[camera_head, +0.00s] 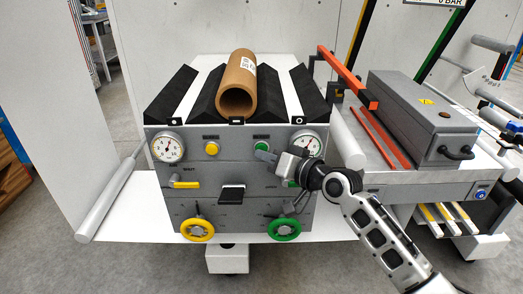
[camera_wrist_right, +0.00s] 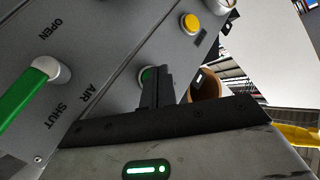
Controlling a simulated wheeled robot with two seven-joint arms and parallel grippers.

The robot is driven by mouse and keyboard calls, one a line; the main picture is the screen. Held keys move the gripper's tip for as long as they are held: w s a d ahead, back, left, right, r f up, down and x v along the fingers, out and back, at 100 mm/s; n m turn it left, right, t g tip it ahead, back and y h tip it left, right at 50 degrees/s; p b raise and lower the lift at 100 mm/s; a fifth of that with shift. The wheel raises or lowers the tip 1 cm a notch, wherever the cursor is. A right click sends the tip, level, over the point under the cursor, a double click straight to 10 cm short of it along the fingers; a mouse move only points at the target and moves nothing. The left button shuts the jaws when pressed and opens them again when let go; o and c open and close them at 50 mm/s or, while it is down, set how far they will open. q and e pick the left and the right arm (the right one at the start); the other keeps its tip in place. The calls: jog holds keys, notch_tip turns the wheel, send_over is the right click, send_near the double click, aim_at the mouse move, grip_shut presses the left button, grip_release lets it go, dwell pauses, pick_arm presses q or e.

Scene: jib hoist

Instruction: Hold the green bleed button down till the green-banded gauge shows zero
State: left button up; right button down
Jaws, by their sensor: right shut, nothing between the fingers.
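The green bleed button (camera_head: 261,144) sits on the front of the grey panel, left of the right-hand gauge (camera_head: 307,146). That gauge has a white dial, and its exact reading is too small to tell. My right gripper (camera_head: 261,154) is shut and empty, with its fingertips at the green button's lower edge in the head view. In the right wrist view the dark fingers (camera_wrist_right: 160,82) partly cover the green button (camera_wrist_right: 147,74). I cannot tell whether they touch or press it. My left gripper is not in view.
A yellow button (camera_head: 212,149) and another gauge (camera_head: 168,149) are on the panel's left. Yellow (camera_head: 197,229) and green (camera_head: 284,230) handwheels sit below. A green air lever (camera_wrist_right: 28,100) is near my right wrist. A brown tube (camera_head: 238,82) lies on top.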

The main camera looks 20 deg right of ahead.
jog(key=shift+w, duration=0.2)
dwell(0.5)
jog(key=shift+w+d, duration=0.15)
jog(key=shift+w, duration=0.1)
dwell(0.7)
dwell(0.9)
dwell(1.0)
jog(key=shift+s, duration=0.15)
jog(key=shift+s+a+p, duration=0.25)
jog(key=shift+s+p, duration=0.2)
jog(key=shift+s, duration=0.25)
